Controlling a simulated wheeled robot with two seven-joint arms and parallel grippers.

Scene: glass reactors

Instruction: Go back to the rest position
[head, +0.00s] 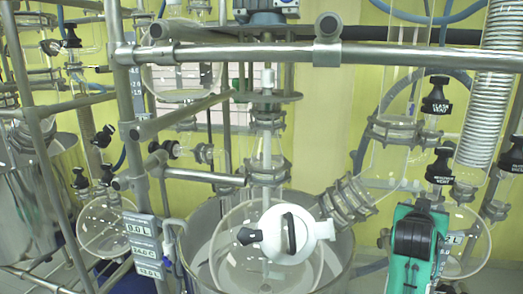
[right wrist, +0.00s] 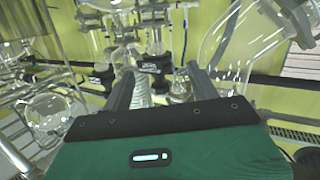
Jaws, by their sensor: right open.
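My right gripper (right wrist: 162,88) shows in the right wrist view with its two dark fingers apart and nothing held between them. Glass tubes, a ribbed hose and a black valve knob appear beyond the fingers. In the head view, the green and black body of my right gripper (head: 418,245) is at the lower right, in front of the glassware. Its fingertips cannot be made out there. My left gripper is not in the head view or the right wrist view.
A glass reactor vessel (head: 240,240) with a white lid port (head: 290,232) stands at the centre. A steel rail (head: 230,54) crosses above. Black vent knobs (head: 436,100) are close above my right gripper. A steel vessel (head: 25,205) stands at the left.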

